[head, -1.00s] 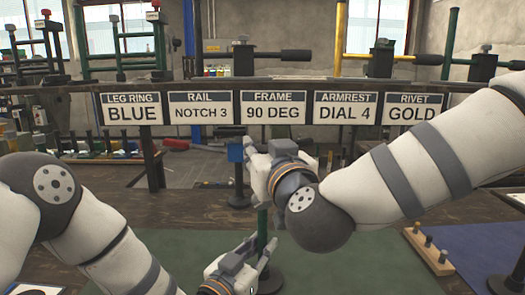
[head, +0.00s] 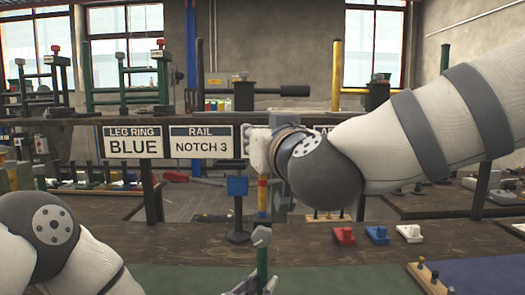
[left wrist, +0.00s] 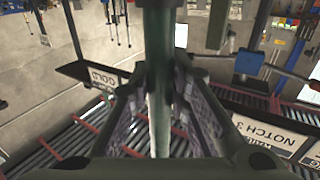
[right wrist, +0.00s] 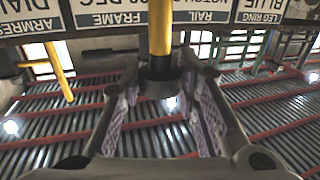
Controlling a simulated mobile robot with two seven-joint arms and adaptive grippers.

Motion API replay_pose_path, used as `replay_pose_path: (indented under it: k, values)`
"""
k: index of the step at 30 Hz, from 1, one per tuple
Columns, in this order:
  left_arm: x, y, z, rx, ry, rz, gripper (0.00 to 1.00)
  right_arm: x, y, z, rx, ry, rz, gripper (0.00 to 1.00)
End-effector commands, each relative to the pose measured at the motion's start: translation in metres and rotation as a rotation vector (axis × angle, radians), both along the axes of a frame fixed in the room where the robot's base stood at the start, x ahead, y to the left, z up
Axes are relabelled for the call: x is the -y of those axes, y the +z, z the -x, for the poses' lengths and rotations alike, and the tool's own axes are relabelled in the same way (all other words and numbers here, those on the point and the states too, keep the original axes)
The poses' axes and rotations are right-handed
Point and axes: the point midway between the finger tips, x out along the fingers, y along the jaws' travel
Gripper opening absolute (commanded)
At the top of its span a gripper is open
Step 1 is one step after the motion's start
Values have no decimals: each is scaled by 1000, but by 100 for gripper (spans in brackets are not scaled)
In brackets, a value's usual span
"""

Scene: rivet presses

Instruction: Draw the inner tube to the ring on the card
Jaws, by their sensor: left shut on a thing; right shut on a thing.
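The leg stands upright in the head view. Its green outer tube (head: 262,268) has a grey top collar (head: 262,237). My left gripper (head: 252,287) is shut on the green tube, partly cut off by the lower edge; the tube also shows between its fingers in the left wrist view (left wrist: 158,70). Above the collar, a length of inner tube (head: 262,195) shows yellow, with a red band and a bluish part lower down. My right gripper (head: 262,148) is shut at its top. The right wrist view shows a yellow tube (right wrist: 160,25) and dark collar between its fingers. The card (head: 132,142) reads "LEG RING BLUE".
A blue block on a black post (head: 237,187) stands just left of the leg. The "RAIL NOTCH 3" card (head: 202,142) is beside the ring card. Red (head: 344,235), blue (head: 377,234) and white (head: 409,233) pieces lie on the bench at right.

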Motion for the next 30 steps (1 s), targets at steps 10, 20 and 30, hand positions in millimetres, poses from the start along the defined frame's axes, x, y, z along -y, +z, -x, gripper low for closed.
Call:
replay_pose_path:
  k: [10,20,30]
  values:
    - [0,-1,0,-3,0,-1,0,0,1,0,3,0,0,51]
    - [0,-1,0,-2,0,0,0,13,2,49,6,2,3,51]
    - [0,0,0,-1,0,0,0,30,1,113,3,1,-2,51]
